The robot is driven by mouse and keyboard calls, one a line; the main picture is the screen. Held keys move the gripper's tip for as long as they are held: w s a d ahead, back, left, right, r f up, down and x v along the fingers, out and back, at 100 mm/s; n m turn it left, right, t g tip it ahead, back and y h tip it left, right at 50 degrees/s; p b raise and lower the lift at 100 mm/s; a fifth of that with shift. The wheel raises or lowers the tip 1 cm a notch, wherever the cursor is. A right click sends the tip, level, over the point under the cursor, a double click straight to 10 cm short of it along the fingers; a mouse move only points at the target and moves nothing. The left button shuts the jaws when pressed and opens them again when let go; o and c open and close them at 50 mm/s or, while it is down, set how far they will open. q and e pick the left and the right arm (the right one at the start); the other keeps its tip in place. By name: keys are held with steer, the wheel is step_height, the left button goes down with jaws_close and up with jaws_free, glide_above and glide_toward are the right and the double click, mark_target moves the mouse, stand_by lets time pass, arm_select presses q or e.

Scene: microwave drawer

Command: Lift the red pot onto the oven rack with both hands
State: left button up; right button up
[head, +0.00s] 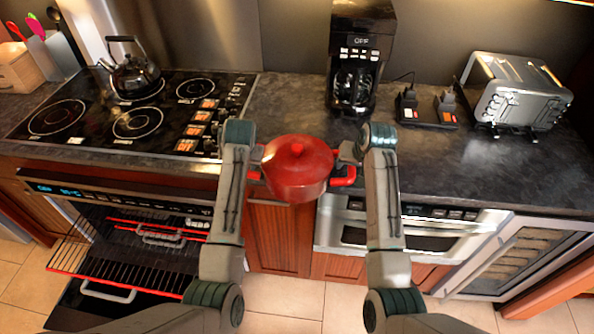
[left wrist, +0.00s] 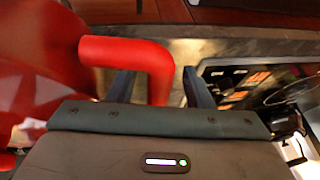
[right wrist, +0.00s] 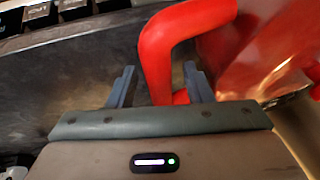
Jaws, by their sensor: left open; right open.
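The red pot (head: 298,168), with its lid on, is upright at the front edge of the counter, between my two grippers. I cannot tell how it is supported underneath. My left gripper (head: 257,158) is open, with the pot's left handle (left wrist: 155,62) between its fingers in the left wrist view. My right gripper (head: 347,158) is open around the right handle (head: 343,178); in the right wrist view this red handle (right wrist: 158,55) passes between the fingers. The oven rack (head: 120,262), red-edged, extends from the open oven at the lower left.
A stove top (head: 130,110) with a kettle (head: 132,70) is above the oven. The counter (head: 440,150) holds a coffee maker (head: 358,60) and a toaster (head: 515,95). A microwave drawer (head: 410,236) is below it at right. The open oven door (head: 105,298) lies under the rack.

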arm_select(q)
steer(key=shift+x, duration=0.9)
arm_select(e)
steer(key=shift+x, duration=0.9)
arm_select(q)
jaws_close()
arm_select(e)
jaws_close()
